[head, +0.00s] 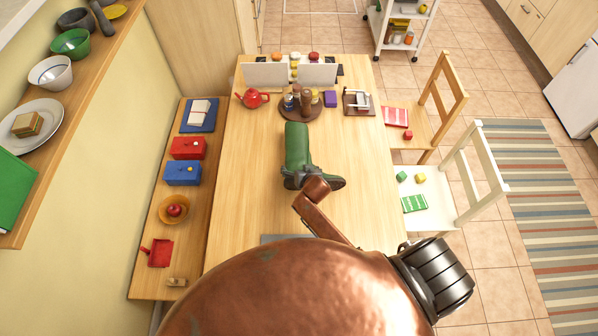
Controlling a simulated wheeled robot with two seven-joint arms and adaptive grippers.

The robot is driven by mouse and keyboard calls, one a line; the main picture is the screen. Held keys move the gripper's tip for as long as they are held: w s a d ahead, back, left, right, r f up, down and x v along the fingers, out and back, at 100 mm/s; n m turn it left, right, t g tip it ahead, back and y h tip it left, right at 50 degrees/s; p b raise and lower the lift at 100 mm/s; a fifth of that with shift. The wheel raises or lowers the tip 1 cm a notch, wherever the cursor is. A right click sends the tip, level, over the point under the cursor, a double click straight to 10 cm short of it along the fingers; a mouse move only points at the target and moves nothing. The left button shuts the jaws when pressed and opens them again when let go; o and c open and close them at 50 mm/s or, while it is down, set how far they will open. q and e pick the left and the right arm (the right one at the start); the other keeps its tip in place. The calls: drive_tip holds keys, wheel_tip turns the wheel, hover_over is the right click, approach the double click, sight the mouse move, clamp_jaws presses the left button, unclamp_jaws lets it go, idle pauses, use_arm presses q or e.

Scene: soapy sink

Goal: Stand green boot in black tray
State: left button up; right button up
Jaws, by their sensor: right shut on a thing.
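The green boot (297,148) is over the middle of the wooden table. Its shaft points toward the far end and its dark foot points right. I cannot tell whether it touches the table. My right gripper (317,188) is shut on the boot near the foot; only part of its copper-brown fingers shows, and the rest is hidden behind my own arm. A flat grey edge (283,238) shows at the near part of the table and may be the black tray, mostly hidden. My left gripper is not in view.
A round brown board (300,112) with bottles and a red teapot (252,98) stand beyond the boot. A bench (153,215) with boxes and a bowl runs along the left. Chairs stand on the right. The table (245,190) is clear left of the boot.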

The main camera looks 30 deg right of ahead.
drive_tip(key=shift+f, duration=0.9)
drive_tip(key=shift+f, duration=0.1)
drive_tip(key=o, duration=1.2)
drive_tip(key=shift+f, duration=0.15)
drive_tip(key=o, duration=0.4)
drive_tip(key=shift+s, duration=0.1)
